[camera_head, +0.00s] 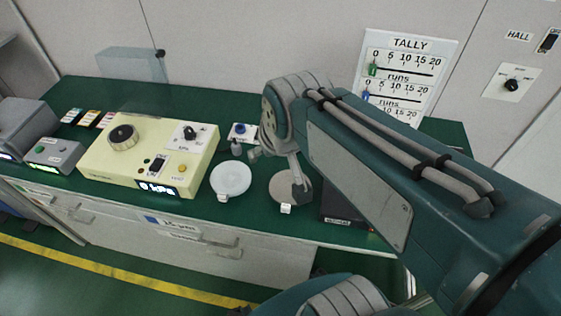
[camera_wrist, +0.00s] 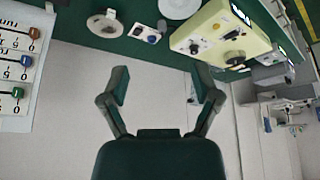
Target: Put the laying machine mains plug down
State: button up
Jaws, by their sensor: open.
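My gripper (camera_head: 277,170) hangs near the bench's right part, between the white dish and the brown disc in the head view. In the wrist view my gripper (camera_wrist: 162,88) has its fingers spread, with nothing between them. A small dark piece (camera_head: 236,147), perhaps the mains plug, stands on the green bench top beside a small white plate (camera_head: 242,132) with a blue part on it. The dark piece also shows in the wrist view (camera_wrist: 162,25), apart from the fingers. I cannot make out its prongs or cord.
The cream machine (camera_head: 148,155) with knobs and a lit display stands left of a white dish (camera_head: 231,178). A brown disc (camera_head: 278,188) lies to the right. Grey boxes (camera_head: 53,153) stand further left. The TALLY board (camera_head: 408,75) is at the back wall.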

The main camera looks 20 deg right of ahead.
jog(key=s, duration=0.6)
jog(key=shift+w, duration=0.1)
dwell(1.1)
